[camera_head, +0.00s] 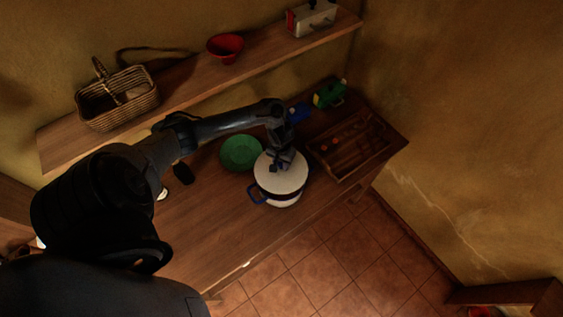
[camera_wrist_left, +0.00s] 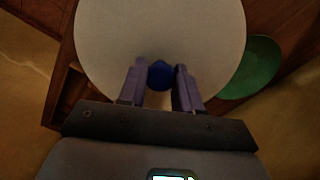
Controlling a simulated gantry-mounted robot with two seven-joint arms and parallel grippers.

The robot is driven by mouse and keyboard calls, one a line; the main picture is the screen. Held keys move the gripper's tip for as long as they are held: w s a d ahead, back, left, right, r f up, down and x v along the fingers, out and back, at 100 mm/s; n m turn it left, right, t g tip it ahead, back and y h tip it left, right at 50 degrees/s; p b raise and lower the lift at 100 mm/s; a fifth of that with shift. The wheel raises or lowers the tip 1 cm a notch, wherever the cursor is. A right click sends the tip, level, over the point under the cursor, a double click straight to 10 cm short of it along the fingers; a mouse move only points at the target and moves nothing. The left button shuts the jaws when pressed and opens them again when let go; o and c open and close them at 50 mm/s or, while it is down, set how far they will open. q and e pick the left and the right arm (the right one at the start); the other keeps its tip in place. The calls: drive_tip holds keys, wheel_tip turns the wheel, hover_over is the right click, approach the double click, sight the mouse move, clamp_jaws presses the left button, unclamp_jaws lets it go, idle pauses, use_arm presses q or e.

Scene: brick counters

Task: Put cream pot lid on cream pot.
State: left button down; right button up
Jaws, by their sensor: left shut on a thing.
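The cream pot lid (camera_head: 281,177) is a pale round disc at the top of the cream pot in the head view. It also fills the middle of the left wrist view (camera_wrist_left: 160,35), with a blue knob (camera_wrist_left: 160,74) at its centre. My left gripper (camera_head: 278,164) is above the lid, its fingers (camera_wrist_left: 160,80) shut on the blue knob. The cream pot (camera_head: 284,203) stands on the wooden counter with a blue handle at its left. The lid covers the pot's opening from above; I cannot tell whether it touches the rim. My right gripper is not in view.
A green bowl (camera_head: 241,153) sits left of the pot, close to it. A wooden compartment tray (camera_head: 349,171) lies to the right, with a green and yellow item (camera_head: 330,94) behind. A shelf above holds a wicker basket (camera_head: 117,98) and red bowl (camera_head: 225,47). The counter's front left is clear.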

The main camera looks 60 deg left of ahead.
sight(281, 170)
use_arm(q)
drive_tip(key=shift+r+p, duration=0.15)
drive_tip(key=shift+p, duration=0.2)
drive_tip(key=shift+f+b, duration=1.2)
drive_tip(key=shift+f, duration=1.8)
drive_tip(key=shift+f+p, duration=0.1)
drive_tip(key=shift+p, duration=0.5)
drive_tip(key=shift+f, duration=0.1)
drive_tip(key=shift+f, duration=0.25)
drive_tip(key=shift+f+p, duration=0.1)
drive_tip(key=shift+p, duration=0.4)
idle(0.4)
